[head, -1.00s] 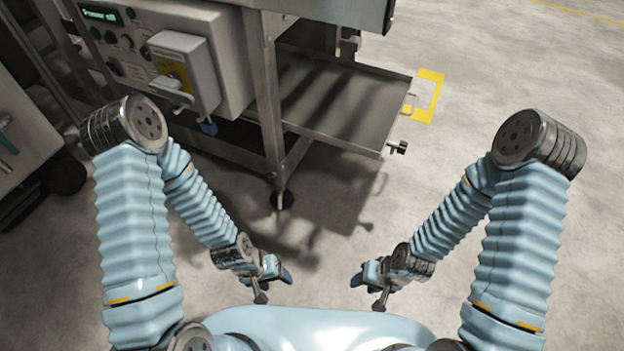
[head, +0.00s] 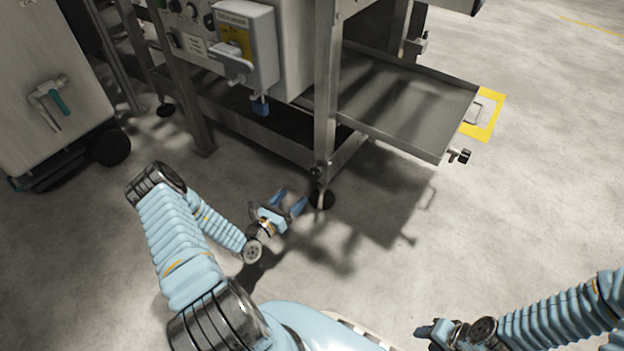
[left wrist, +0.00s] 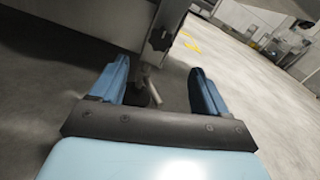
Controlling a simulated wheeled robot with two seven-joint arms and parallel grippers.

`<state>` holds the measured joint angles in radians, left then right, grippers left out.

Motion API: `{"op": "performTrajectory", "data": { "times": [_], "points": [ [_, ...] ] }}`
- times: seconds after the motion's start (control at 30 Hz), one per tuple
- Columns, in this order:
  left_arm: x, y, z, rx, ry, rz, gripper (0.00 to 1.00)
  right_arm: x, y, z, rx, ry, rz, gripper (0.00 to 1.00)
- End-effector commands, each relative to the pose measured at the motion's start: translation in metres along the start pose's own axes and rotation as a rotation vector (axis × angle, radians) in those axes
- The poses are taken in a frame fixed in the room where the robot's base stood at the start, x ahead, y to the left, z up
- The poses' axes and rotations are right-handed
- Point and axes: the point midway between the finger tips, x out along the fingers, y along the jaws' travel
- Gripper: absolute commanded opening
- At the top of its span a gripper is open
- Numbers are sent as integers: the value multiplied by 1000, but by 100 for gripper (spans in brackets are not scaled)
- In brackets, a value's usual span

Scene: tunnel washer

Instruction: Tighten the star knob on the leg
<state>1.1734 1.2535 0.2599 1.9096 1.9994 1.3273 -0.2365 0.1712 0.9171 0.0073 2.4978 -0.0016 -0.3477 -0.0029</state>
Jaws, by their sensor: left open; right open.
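The machine's metal leg (head: 326,95) stands near the middle of the head view, on a round black foot (head: 321,199). In the left wrist view a dark star knob (left wrist: 160,40) sits on the leg, above and beyond the fingertips. In the head view it is small and hard to make out low on the leg. My left gripper (head: 290,199) is open and empty, just left of the foot and apart from it. Its two blue fingers (left wrist: 160,70) show spread in the left wrist view. My right gripper (head: 424,331) is open at the bottom edge.
A control box with a switch (head: 245,45) hangs on the machine. A wheeled cabinet (head: 50,90) stands at left. The floor at right is clear.

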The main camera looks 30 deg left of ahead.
Motion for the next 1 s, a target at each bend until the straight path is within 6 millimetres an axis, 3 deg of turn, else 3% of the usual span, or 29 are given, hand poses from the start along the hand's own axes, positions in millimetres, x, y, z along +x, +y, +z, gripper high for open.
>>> {"op": "performTrajectory", "data": {
  "times": [0.3, 0.5, 0.7, 0.93, 1.0],
  "points": [
    [73, -2, -2, 2, 1, -7, 75, 12, 3, 1, 0, -3, -3, 43],
    [106, -2, -2, 1, 3, -7, 75, 17, 4, 1, -1, -5, -4, 43],
    [118, -3, -1, -1, 3, -6, 75, 18, 4, 2, -1, -6, -5, 43],
    [118, -3, 0, -1, 3, -6, 75, 18, 4, 2, -1, -6, -5, 43],
    [118, -3, -1, -1, 4, -6, 66, 18, 4, 2, -1, -6, -5, 43]
  ]
}}
